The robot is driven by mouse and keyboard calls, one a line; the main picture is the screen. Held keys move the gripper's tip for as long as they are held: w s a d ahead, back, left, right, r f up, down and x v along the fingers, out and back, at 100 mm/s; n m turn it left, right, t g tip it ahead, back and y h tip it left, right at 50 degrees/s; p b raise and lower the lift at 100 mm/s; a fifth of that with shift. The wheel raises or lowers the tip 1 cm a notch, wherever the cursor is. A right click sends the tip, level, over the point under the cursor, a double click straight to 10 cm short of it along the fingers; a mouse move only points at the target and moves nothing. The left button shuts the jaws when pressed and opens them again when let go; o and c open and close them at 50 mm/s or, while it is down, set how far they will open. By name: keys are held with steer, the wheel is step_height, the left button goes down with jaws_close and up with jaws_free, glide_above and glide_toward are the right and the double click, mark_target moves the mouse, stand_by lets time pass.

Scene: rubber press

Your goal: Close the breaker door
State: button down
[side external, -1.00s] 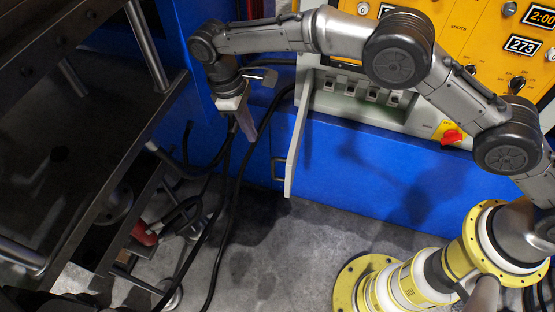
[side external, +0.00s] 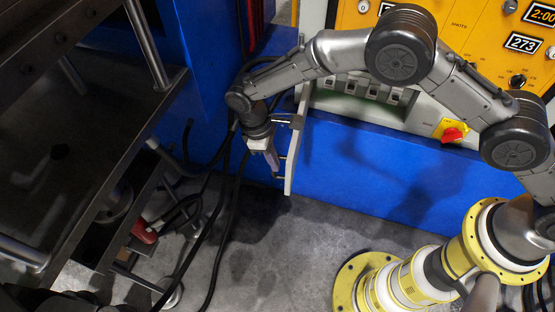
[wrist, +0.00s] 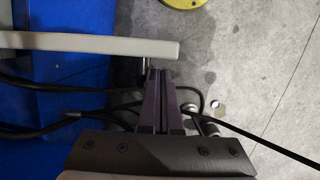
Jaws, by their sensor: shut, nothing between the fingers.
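The breaker door (side external: 297,150) is a light grey panel standing open, edge-on, at the left side of the breaker box (side external: 365,103). It also shows in the wrist view as a pale bar (wrist: 95,45) across the upper left. My gripper (side external: 274,168) is shut and empty, pointing down just left of the door's outer face, near its lower free end. In the wrist view the two dark fingers (wrist: 159,75) are together, just below the door's edge. A small handle (side external: 281,175) shows between the fingertips and door. I cannot tell whether the fingers touch the door.
A row of breakers sits in the open box, with a red knob (side external: 453,135) on its right. Black cables (side external: 225,180) hang left of my gripper. A dark metal press (side external: 75,150) stands further left. The blue panel (side external: 370,180) right of the door is clear.

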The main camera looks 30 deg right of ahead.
steer(key=shift+s+d, duration=0.3)
steer(key=shift+d, duration=0.1)
steer(key=s+d+n+t, duration=0.1)
steer(key=s+d+n, duration=0.35)
steer(key=d, duration=0.55)
steer(key=s+d+n+t, duration=0.1)
steer(key=s+d+n, duration=0.3)
steer(key=d, duration=0.7)
steer(key=w+d+n, duration=0.2)
steer(key=w+d, duration=0.1)
steer(key=d, duration=0.7)
steer(key=w+d+n+t, duration=0.1)
steer(key=w+d+n, duration=0.2)
steer(key=d, duration=0.8)
steer(key=shift+d, duration=0.15)
steer(key=shift+s+n, duration=0.15)
steer(key=shift+n, duration=0.1)
